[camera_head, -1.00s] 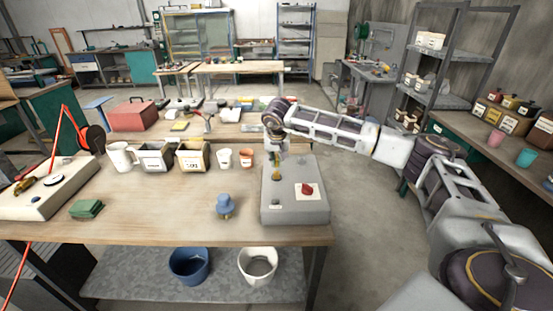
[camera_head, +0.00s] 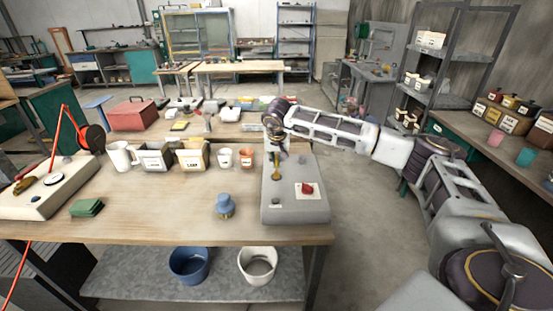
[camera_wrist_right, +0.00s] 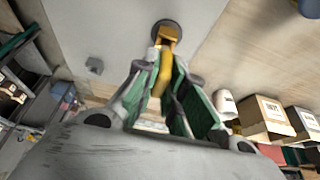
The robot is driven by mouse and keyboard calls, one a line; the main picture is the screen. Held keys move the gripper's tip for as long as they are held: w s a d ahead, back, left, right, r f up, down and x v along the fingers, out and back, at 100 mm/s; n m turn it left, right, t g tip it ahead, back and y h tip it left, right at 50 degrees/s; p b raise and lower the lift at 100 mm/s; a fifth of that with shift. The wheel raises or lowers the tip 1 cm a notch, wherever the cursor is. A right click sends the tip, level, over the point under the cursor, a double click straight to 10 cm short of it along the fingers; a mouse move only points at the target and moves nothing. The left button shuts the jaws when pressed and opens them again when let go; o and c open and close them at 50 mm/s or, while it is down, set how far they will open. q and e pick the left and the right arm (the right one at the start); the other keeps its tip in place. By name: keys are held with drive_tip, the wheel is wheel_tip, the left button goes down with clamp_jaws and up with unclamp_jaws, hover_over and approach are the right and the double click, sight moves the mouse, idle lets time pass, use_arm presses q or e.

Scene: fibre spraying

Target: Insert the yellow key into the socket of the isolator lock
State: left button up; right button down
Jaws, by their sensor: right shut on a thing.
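The isolator lock is a grey box (camera_head: 295,211) at the right end of the workbench, with a red knob (camera_head: 307,188) on a white plate. My right gripper (camera_head: 277,166) points down over the box's left part and is shut on the yellow key (camera_head: 274,183). In the right wrist view the key (camera_wrist_right: 163,62) stands between the green-padded fingers (camera_wrist_right: 162,85). Its far end is at the dark round socket (camera_wrist_right: 169,29); how deep it sits I cannot tell. My left gripper is not in view.
A blue knobbed object (camera_head: 224,204) stands left of the box. Cups and bins (camera_head: 192,156) line the bench's back edge. A green pad (camera_head: 87,207) and a pale console (camera_head: 45,190) lie to the left. The front middle of the bench is clear.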

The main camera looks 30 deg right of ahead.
drive_tip(key=shift+f+b, duration=0.7)
drive_tip(key=shift+f, duration=0.7)
idle(0.4)
drive_tip(key=c, duration=1.4)
unclamp_jaws()
drive_tip(key=shift+v, duration=6.05)
